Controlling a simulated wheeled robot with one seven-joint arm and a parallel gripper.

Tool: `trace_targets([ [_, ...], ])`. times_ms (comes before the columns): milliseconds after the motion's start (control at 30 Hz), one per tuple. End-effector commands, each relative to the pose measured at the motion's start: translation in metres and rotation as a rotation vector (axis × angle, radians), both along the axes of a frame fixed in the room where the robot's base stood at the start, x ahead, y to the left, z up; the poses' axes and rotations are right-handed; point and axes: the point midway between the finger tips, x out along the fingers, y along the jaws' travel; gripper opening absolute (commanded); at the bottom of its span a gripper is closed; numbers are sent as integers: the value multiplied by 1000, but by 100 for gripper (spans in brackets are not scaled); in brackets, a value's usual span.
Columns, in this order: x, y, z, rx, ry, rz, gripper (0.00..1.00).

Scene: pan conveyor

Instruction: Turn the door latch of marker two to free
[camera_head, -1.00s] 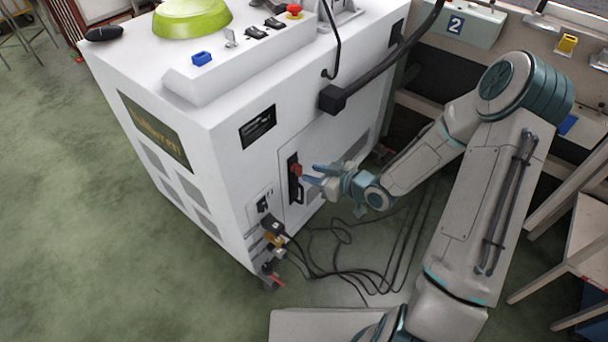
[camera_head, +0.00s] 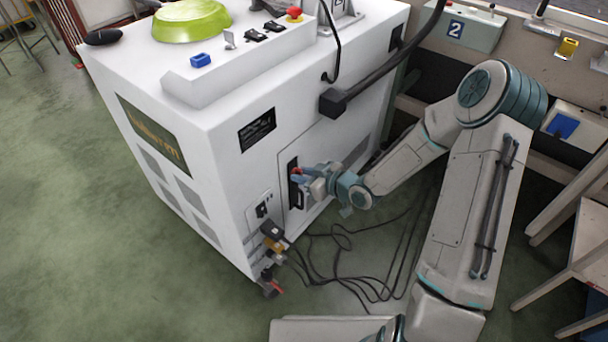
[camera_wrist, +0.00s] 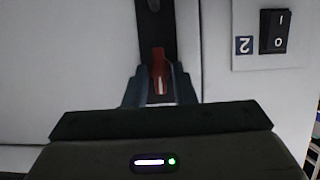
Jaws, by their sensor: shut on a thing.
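The door latch is a red lever (camera_wrist: 159,72) on a dark upright plate (camera_wrist: 152,32), on the door of the white machine (camera_head: 225,150). In the wrist view the red lever points along the plate and lies between the two blue fingers of my gripper (camera_wrist: 158,88). In the head view my gripper (camera_head: 301,178) is at the dark latch plate (camera_head: 293,190), with its fingers around the red part. My gripper is shut on the red lever.
Plugs and black cables (camera_head: 345,262) hang from the machine's lower corner and lie on the floor below my arm. A thick black conduit (camera_head: 370,80) runs above the latch. A wooden chair (camera_head: 580,240) stands at right.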

Motion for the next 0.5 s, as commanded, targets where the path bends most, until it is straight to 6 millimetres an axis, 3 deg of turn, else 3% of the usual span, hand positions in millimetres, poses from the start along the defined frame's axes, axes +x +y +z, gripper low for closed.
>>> trace_targets([
  [500,2,-2,7,168,215,-1,1],
])
